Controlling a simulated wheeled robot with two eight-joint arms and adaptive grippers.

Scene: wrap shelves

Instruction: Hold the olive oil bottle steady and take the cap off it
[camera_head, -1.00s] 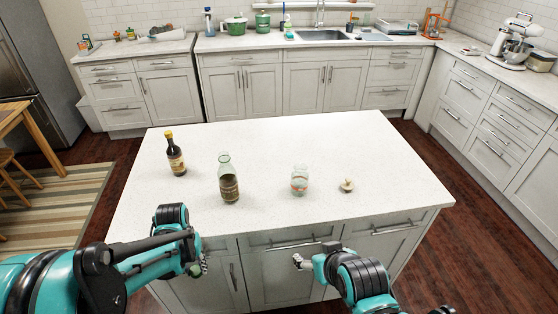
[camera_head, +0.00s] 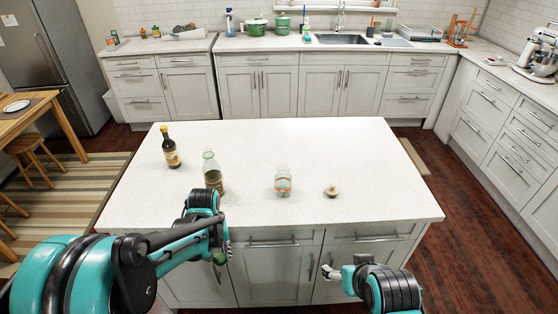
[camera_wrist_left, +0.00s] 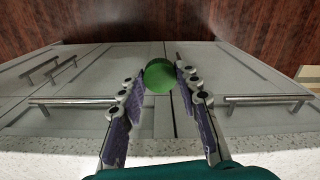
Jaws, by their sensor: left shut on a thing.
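A green glass bottle (camera_head: 210,172) with a brown label stands upright on the island, its neck bare. A dark bottle (camera_head: 171,148) with a yellow cap and a label stands upright to its left; I cannot tell from the labels which one is the olive oil. My left gripper (camera_head: 219,256) is in front of the island's near edge, below and apart from the bottles. It is shut on a small round green thing (camera_wrist_left: 159,76), which shows between its fingertips in the left wrist view. My right gripper (camera_head: 329,272) is low in front of the cabinet doors, away from the bottles; its fingers are too small to judge.
A clear glass jar (camera_head: 283,183) and a small cream stopper-like thing (camera_head: 332,191) stand on the island (camera_head: 370,160). The island's back and right are clear. Handled doors and drawers (camera_head: 270,270) face me below its near edge.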

